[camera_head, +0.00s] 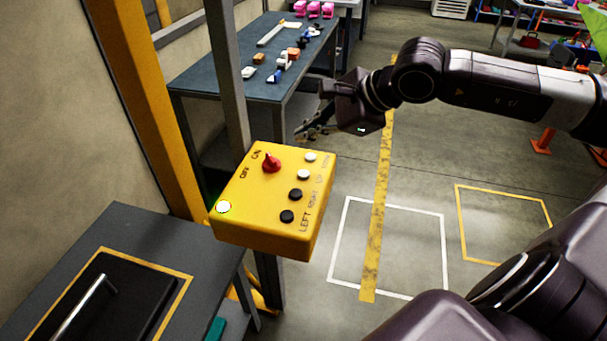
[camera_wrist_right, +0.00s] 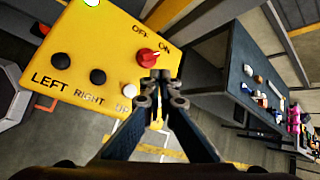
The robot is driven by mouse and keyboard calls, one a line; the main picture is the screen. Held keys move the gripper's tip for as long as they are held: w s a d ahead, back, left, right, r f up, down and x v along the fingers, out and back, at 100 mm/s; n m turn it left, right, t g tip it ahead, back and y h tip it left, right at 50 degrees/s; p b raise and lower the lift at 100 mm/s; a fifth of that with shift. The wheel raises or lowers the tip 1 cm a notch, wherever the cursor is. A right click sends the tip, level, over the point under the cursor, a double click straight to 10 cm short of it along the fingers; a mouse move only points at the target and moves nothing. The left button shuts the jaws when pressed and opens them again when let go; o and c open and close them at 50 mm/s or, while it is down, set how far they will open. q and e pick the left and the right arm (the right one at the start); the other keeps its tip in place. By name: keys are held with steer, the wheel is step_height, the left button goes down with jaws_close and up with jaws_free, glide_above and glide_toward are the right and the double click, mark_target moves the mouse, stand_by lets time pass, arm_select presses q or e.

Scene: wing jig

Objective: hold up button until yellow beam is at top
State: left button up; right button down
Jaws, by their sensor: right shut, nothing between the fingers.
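A yellow control box (camera_head: 250,205) stands on a grey post, with a red knob (camera_head: 271,163), two white buttons and two black buttons. The white up button (camera_head: 303,174) is beside the UP label; it also shows in the right wrist view (camera_wrist_right: 129,90). The other white button (camera_head: 311,157) is at the far end of the row. My right gripper (camera_head: 304,132) is shut and empty, just beyond the box's far edge. In the right wrist view, its fingertips (camera_wrist_right: 163,86) overlap the box's end, right of the up button; contact is unclear. My left gripper is not seen.
A lit white-green lamp (camera_head: 224,207) is on the box's near left corner. A yellow upright (camera_head: 145,95) stands behind it; whether it is the task's beam is unclear. A dark workbench (camera_head: 215,75) with small parts stands beyond. Floor to the right is open.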

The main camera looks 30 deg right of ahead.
mark_target(306, 174)
step_height(306, 174, down, 7)
steer(key=b, duration=0.4)
steer(key=shift+f+b, duration=0.1)
steer(key=shift+b, duration=0.2)
steer(key=shift+f, duration=0.1)
steer(key=shift+f+b, duration=0.1)
steer(key=shift+b, duration=0.2)
stand_by(0.7)
steer(key=shift+f+b, duration=0.35)
steer(key=shift+b, duration=0.3)
steer(key=shift+f+b, duration=0.45)
steer(key=shift+b, duration=0.15)
stand_by(4.6)
